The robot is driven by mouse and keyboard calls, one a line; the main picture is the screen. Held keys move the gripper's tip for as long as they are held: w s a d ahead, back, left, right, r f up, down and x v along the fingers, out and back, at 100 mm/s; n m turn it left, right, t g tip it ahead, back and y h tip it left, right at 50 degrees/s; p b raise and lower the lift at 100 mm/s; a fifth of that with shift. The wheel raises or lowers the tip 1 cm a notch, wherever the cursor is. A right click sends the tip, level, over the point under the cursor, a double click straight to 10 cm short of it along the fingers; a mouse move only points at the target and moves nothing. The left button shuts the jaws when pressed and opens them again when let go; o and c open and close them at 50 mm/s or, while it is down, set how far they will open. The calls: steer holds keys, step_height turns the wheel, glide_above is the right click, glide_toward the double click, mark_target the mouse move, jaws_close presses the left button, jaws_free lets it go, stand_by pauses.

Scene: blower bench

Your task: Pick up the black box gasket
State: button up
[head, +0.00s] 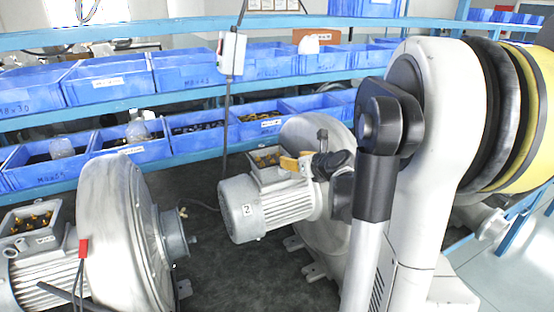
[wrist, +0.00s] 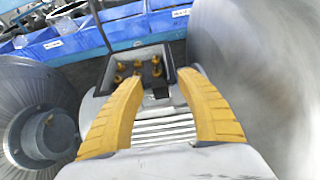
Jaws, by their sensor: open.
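My gripper (head: 297,162) is over the motor marked 2 (head: 265,208), beside its open terminal box (head: 262,168). In the wrist view my gripper (wrist: 159,82) is open, its two yellow fingers apart, with nothing held between them. The terminal box (wrist: 112,82) lies just beyond the fingertips, with brass terminals (wrist: 137,68) inside. A dark rim (wrist: 168,62) runs along the box's edge and may be the black box gasket; I cannot tell for certain. The fingers hide part of the box.
A second blower (head: 125,235) with its own open terminal box (head: 28,222) stands at left. Blue bins (head: 108,82) fill the shelves behind. Dark bench top (head: 205,262) is free between the blowers.

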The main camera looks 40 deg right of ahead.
jaws_close()
steer(key=shift+r, duration=0.1)
